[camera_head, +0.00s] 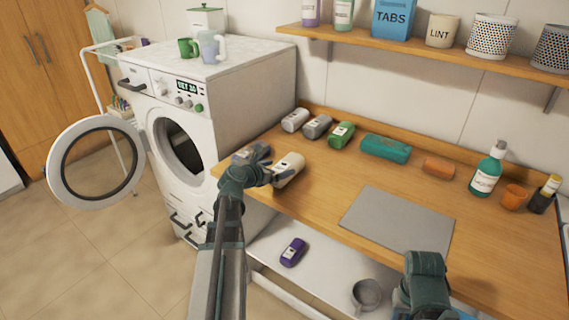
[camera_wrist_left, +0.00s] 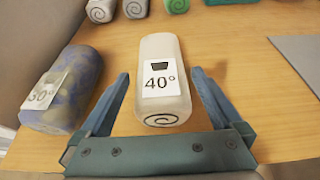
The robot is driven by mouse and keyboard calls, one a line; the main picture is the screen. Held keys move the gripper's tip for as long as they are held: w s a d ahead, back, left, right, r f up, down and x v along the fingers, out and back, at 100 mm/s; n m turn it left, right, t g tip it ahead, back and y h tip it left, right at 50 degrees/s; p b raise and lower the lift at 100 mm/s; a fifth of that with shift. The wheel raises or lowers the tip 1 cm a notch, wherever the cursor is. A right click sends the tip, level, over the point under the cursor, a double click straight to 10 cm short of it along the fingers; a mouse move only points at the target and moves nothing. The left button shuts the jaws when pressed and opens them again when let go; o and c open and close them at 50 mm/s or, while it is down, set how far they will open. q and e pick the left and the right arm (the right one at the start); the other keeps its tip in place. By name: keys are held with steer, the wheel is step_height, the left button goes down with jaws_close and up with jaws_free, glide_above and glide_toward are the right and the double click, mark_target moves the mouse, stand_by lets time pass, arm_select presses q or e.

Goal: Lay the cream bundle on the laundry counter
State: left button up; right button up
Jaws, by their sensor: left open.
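The cream bundle (camera_head: 288,169) lies on the wooden laundry counter (camera_head: 325,190), near its left end. In the left wrist view the cream bundle (camera_wrist_left: 160,85) is a rolled cloth with a white "40°" label, its spiral end facing me. My left gripper (camera_head: 265,170) is open, and its two fingers (camera_wrist_left: 160,105) stand on either side of the bundle's near end, with gaps on both sides. My right gripper is not clearly seen; part of my right arm shows at the lower right of the head view.
A blue-patterned bundle (camera_wrist_left: 62,90) labelled "30°" lies close left of the left finger. Grey bundles (camera_head: 317,126), a green one (camera_head: 341,135), a teal one (camera_head: 385,148) and an orange one (camera_head: 438,167) line the back. A grey mat (camera_head: 398,222) lies bare. A purple bundle (camera_head: 293,252) is on the lower shelf.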

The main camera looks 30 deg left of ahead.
arm_select(q)
steer(key=p+v, duration=0.2)
steer(key=v, duration=0.5)
steer(key=shift+s, duration=0.1)
stand_by(0.4)
